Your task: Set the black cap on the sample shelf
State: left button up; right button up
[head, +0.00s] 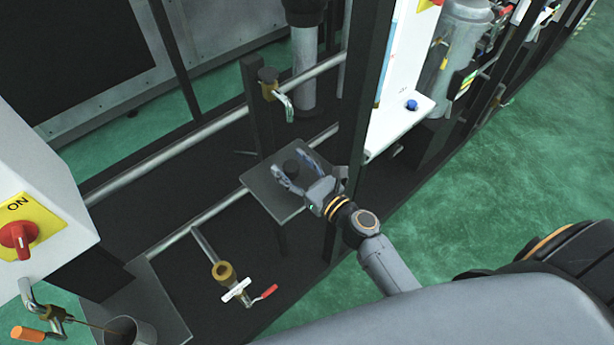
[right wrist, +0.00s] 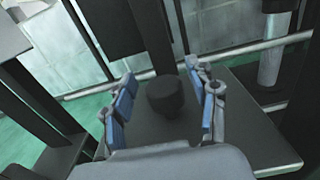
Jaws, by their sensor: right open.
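The black cap (head: 291,167) is a small dark cylinder standing on a grey plate, the sample shelf (head: 265,187), under a tap. My right gripper (head: 293,163) is open, with its blue-padded fingers on either side of the cap. In the right wrist view the cap (right wrist: 164,96) stands between the two open fingers (right wrist: 165,100), with a visible gap on each side. The dark shelf plate (right wrist: 243,140) spreads under and behind it. My left gripper is not in view.
A brass tap (head: 274,88) hangs above the shelf. A dark post (head: 360,100) stands close beside my right gripper. A white cabinet with a red switch (head: 18,237) is at the left. A valve with a red handle (head: 262,295) and a grey cup (head: 130,331) are lower down.

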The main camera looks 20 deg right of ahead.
jog(key=b+v, duration=0.3)
jog(key=v, duration=0.8)
jog(key=shift+s+b, duration=0.35)
jog(key=shift+d, duration=0.1)
jog(key=s+f+n+g+h, duration=0.1)
jog(key=s+f+n+g, duration=0.3)
jog(key=f, duration=0.6)
jog(key=s+f+n+g+h, duration=0.1)
jog(key=f+n, duration=0.4)
jog(key=f, duration=0.6)
jog(key=s+f+n+g+h, duration=0.1)
jog(key=s+f+n+g, duration=0.3)
jog(key=f, duration=0.6)
jog(key=s+d+f+n+g+h, duration=0.1)
jog(key=s+d+f+n+g, duration=0.1)
jog(key=s+f+n, duration=0.8)
jog(key=s+d+f+n+g+h, duration=0.2)
jog(key=s+f+n+g, duration=0.3)
jog(key=s+f+n, duration=0.5)
jog(key=s+n, duration=0.1)
jog(key=s, duration=0.2)
jog(key=shift+s+d+f+n, duration=0.15)
jog(key=shift+s+d+n, duration=0.15)
jog(key=shift+s, duration=0.1)
jog(key=shift+c, duration=0.2)
